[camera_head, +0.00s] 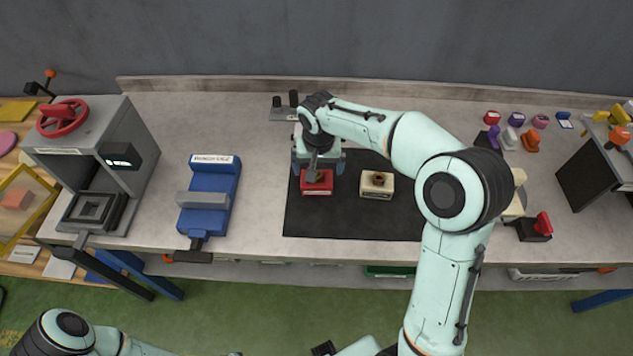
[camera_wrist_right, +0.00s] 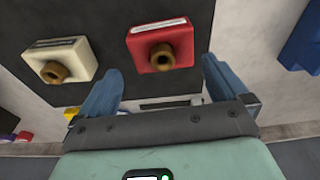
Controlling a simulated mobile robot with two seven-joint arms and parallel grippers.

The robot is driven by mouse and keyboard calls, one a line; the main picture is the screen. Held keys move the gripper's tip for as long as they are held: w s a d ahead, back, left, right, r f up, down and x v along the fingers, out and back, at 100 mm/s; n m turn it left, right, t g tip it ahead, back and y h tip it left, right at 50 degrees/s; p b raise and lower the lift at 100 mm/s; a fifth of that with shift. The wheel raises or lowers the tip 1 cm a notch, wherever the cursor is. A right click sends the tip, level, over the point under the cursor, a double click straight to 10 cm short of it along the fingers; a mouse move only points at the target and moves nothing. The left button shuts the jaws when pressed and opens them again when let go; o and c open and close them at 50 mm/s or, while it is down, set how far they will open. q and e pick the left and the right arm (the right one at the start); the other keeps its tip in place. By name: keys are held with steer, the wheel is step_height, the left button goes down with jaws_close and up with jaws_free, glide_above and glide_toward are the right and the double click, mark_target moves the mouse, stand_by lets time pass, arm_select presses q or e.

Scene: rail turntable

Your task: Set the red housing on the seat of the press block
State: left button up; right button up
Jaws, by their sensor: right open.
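The red housing (camera_head: 318,188) sits on a dark mat (camera_head: 330,222), with a brass-coloured round boss on top. It also shows in the right wrist view (camera_wrist_right: 178,38), just beyond my fingertips. My right gripper (camera_head: 318,168) is over it, open, with its blue fingers apart toward either side of the housing. The fingers show empty in the right wrist view (camera_wrist_right: 160,70). A grey press block (camera_head: 140,135) with a red handwheel stands at the left of the bench. Its square framed seat (camera_head: 70,222) looks empty. Part of my left arm shows at the bottom left; its gripper is out of sight.
A cream housing (camera_head: 370,191) sits right of the red one on the mat, also seen in the right wrist view (camera_wrist_right: 84,53). A blue vise (camera_head: 212,180) stands between press and mat. Several small coloured parts and a dark-fronted box (camera_head: 590,178) are at the right.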

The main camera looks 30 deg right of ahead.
mark_target(317, 183)
steer(key=shift+w+d+f, duration=0.1)
steer(key=shift+w+f, duration=0.05)
steer(key=shift+f, duration=0.9)
steer(key=shift+w+a+f, duration=0.1)
steer(key=shift+w+f, duration=0.1)
steer(key=shift+f, duration=0.85)
steer(key=shift+w+d+f, duration=0.1)
steer(key=shift+w+f, duration=0.05)
steer(key=shift+f, duration=0.9)
steer(key=c, duration=1.2)
steer(key=shift+r, duration=0.1)
steer(key=shift+r, duration=0.15)
